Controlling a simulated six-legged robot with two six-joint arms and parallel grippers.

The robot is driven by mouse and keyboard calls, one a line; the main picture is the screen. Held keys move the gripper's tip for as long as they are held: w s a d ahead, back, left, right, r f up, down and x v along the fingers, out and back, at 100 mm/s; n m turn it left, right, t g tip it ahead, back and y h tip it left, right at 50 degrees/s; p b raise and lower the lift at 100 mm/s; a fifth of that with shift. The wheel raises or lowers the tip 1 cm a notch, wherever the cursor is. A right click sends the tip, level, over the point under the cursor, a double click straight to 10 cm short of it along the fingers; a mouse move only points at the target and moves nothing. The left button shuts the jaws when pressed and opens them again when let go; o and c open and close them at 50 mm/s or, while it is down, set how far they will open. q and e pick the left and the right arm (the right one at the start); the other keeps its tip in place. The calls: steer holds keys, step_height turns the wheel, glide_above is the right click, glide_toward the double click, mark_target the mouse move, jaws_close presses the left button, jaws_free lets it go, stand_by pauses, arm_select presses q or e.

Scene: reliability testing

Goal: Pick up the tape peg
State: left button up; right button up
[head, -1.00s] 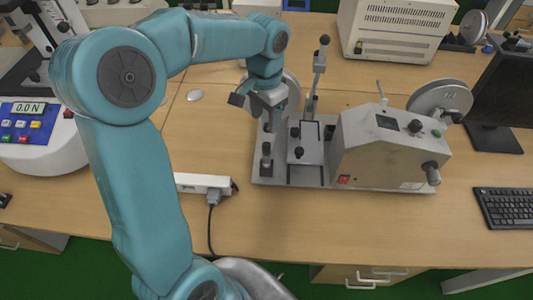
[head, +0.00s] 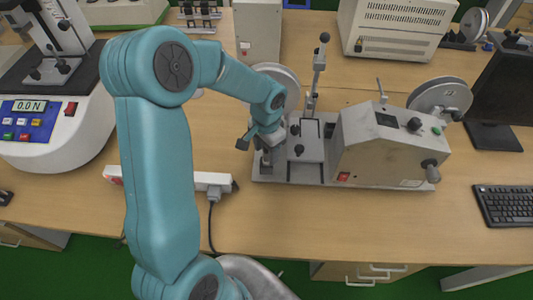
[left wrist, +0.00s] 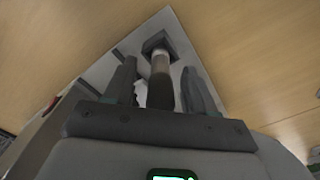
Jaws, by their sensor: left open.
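The tape peg (left wrist: 161,78) shows in the left wrist view as a grey and dark post with a pale band and a dark square end. It lies between the two dark fingers of my left gripper (left wrist: 160,90), which is open, with a gap visible on both sides of the peg. In the head view my left gripper (head: 266,142) is over the left end of the machine's grey base plate (head: 310,182). It hides most of the peg there. My right gripper is out of view.
The machine's grey housing (head: 385,150) stands right of the gripper, with a tall lever (head: 317,72) and a reel (head: 277,85) behind. A white power strip (head: 207,181) lies to the left. The table front is clear.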

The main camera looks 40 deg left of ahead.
arm_select(q)
jaws_close()
steer(key=shift+r, duration=0.15)
step_height(320, 180, up, 20)
steer(key=shift+p, duration=0.3)
steer(key=shift+f, duration=0.2)
steer(key=shift+f+b, duration=5.7)
steer(key=shift+f, duration=2)
